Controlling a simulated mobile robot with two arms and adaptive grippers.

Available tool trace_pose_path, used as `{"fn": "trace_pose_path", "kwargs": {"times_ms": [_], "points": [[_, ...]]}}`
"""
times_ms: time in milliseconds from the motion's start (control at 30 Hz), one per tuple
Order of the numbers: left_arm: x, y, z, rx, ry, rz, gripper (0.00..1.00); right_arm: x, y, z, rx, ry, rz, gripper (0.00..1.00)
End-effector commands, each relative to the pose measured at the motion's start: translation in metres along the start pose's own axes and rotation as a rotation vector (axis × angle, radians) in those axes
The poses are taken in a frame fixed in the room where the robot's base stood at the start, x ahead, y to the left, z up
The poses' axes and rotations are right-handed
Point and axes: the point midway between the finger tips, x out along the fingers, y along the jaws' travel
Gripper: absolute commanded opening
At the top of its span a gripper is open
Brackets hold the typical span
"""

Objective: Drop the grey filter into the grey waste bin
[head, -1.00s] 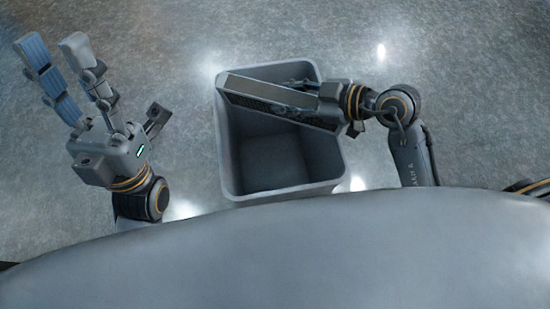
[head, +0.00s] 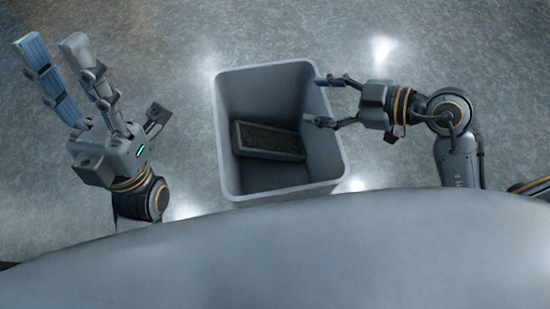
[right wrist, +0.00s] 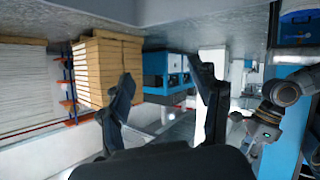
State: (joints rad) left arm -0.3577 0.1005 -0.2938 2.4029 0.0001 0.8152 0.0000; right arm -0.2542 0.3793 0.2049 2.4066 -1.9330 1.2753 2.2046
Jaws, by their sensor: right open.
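The grey filter (head: 268,140), a flat box with a dark mesh face, lies inside the grey waste bin (head: 230,175), low down and slightly tilted. The bin stands upright on the floor in the middle of the head view. My right gripper (head: 318,100) is open and empty at the bin's right rim, its fingertips just over the edge and apart from the filter. The right wrist view shows its two spread fingers (right wrist: 165,95) with nothing between them. My left gripper (head: 48,48) is open and empty, to the left of the bin.
Speckled grey floor (head: 460,60) around the bin is clear. In the right wrist view, stacked cartons (right wrist: 100,70) stand at the left, with a blue machine (right wrist: 168,70) behind the fingers.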

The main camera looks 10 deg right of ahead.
Motion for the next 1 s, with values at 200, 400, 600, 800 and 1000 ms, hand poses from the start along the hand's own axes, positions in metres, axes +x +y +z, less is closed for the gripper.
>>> {"fn": "trace_pose_path", "kwargs": {"times_ms": [200, 400, 600, 800, 1000], "points": [[0.000, 0.000, 0.000, 0.000, -0.001, 0.000, 0.36, -0.032, 0.000, 0.001, 0.000, -0.001, 0.000, 0.64], [0.000, 0.000, 0.000, 0.000, -0.001, 0.000, 0.36, -0.043, 0.000, 0.000, 0.000, 0.001, 0.000, 0.64], [0.000, 0.000, 0.000, 0.000, -0.001, 0.000, 0.36, -0.043, 0.000, 0.000, 0.000, 0.002, 0.000, 0.64], [0.000, 0.000, 0.000, 0.000, -0.001, 0.000, 0.36, -0.043, 0.000, 0.000, 0.000, 0.002, 0.000, 0.64], [0.000, 0.000, 0.000, 0.000, 0.000, 0.000, 0.36, -0.043, 0.000, 0.000, 0.000, 0.002, 0.000, 0.64]]}}
